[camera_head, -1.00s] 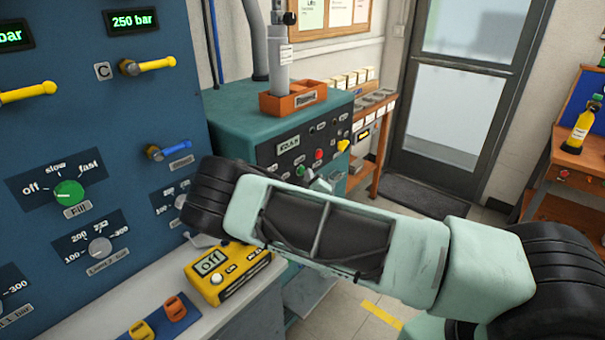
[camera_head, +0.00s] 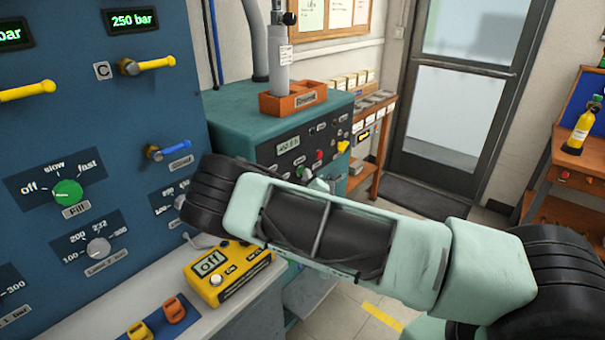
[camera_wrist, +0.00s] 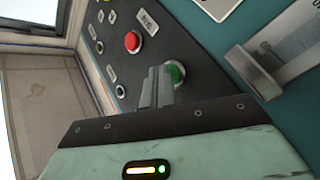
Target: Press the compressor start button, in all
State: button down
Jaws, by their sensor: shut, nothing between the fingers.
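The compressor (camera_head: 235,118) is a teal cabinet with a black control panel on its front. In the wrist view, a round green button (camera_wrist: 177,73) sits on that panel, partly hidden behind my fingertips. My gripper (camera_wrist: 163,76) is shut and empty, its tips at the green button. I cannot tell whether they touch it or whether it is pushed in. A red button (camera_wrist: 132,42) sits beside it on the panel. The red button also shows in the head view (camera_head: 319,155). My forearm hides the lower part of the cabinet there.
A blue panel (camera_head: 110,190) with knobs and yellow levers stands at the left. A yellow meter (camera_head: 228,272) reading "off" lies on the bench below my forearm. An orange bin (camera_head: 293,101) stands on the compressor. Open floor lies toward the glass door (camera_head: 460,95).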

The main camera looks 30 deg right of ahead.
jog(key=shift+w, duration=0.15)
dwell(0.3)
jog(key=shift+s+d, duration=0.25)
jog(key=shift+s, duration=0.6)
jog(key=s, duration=0.1)
jog(key=s+d, duration=0.1)
jog(key=s, duration=0.1)
jog(key=s+p, duration=0.1)
jog(key=shift+s+d, duration=0.35)
dwell(0.7)
